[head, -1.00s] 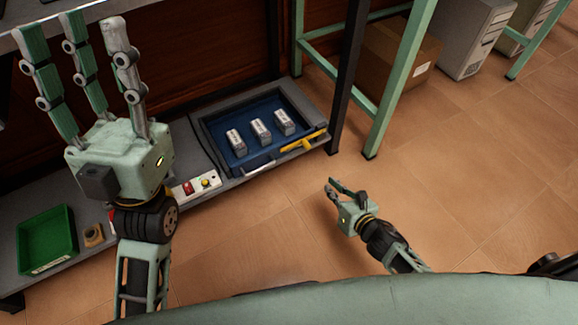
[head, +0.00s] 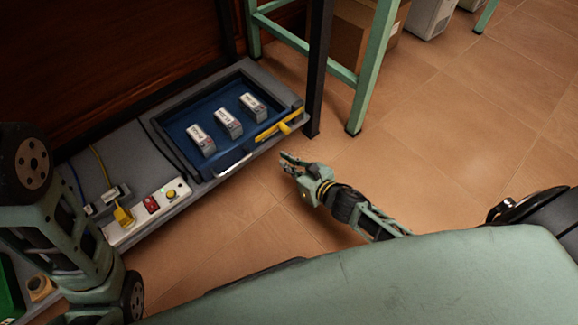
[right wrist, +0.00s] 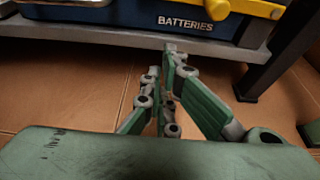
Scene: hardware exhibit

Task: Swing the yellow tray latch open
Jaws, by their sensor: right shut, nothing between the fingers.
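The yellow tray latch (head: 281,125) lies along the front right edge of the blue tray (head: 178,124), above the floor side of the low shelf. In the right wrist view the latch (right wrist: 240,7) shows at the top edge, partly cut off, over the tray front (right wrist: 130,14) marked BATTERIES. My right gripper (head: 284,162) is in front of the tray, below the latch and apart from it. Its fingers are shut and empty; they also show in the right wrist view (right wrist: 164,62), pointing at the shelf front. My left arm shows at the left, but its gripper is out of frame.
Three white battery boxes (head: 228,122) stand in the tray. A white power strip (head: 147,210) with a yellow plug lies left of it. A dark post (head: 318,75) and a green stand leg (head: 375,70) rise right of the latch. The floor in front is clear.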

